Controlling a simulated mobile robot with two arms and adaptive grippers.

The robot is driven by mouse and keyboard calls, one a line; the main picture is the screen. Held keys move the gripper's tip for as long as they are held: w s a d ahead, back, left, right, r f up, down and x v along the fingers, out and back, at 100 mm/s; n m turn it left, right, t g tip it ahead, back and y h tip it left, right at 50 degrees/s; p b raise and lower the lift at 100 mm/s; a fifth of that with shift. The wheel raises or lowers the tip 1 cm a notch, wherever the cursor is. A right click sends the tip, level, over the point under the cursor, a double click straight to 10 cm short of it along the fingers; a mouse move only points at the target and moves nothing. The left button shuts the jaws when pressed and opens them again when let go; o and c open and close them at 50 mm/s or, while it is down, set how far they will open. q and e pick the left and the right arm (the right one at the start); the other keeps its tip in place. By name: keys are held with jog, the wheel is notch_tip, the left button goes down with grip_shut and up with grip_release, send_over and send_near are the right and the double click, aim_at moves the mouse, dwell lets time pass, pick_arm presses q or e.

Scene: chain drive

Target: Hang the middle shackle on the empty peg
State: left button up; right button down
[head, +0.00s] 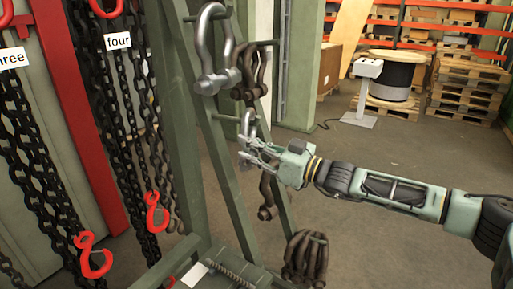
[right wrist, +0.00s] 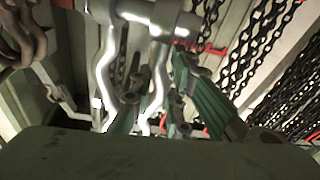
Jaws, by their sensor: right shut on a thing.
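My right gripper (head: 256,152) is shut on a small silver shackle (head: 248,124), which I take for the middle shackle, beside the green rack. In the right wrist view this shackle (right wrist: 104,70) shows up close, its pin at the top, with the green fingers (right wrist: 165,108) around its lower part. A green peg (head: 226,118) sticks out of the rack right by the shackle. I cannot tell whether the shackle is on the peg or only in front of it. My left gripper is not in view.
A large silver shackle (head: 214,50) hangs higher on the rack. Dark shackles (head: 250,72) hang beside it, another (head: 267,197) hangs below my gripper, and several cluster (head: 305,258) lower down. Chains with red hooks (head: 94,256) hang at left.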

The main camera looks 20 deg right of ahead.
jog(key=shift+w+a+r, duration=0.2)
jog(key=shift+w+a, duration=0.25)
jog(key=shift+w, duration=0.1)
jog(key=shift+w+a+f+b, duration=0.35)
jog(key=shift+w+f+b, duration=0.1)
jog(key=shift+b, duration=0.35)
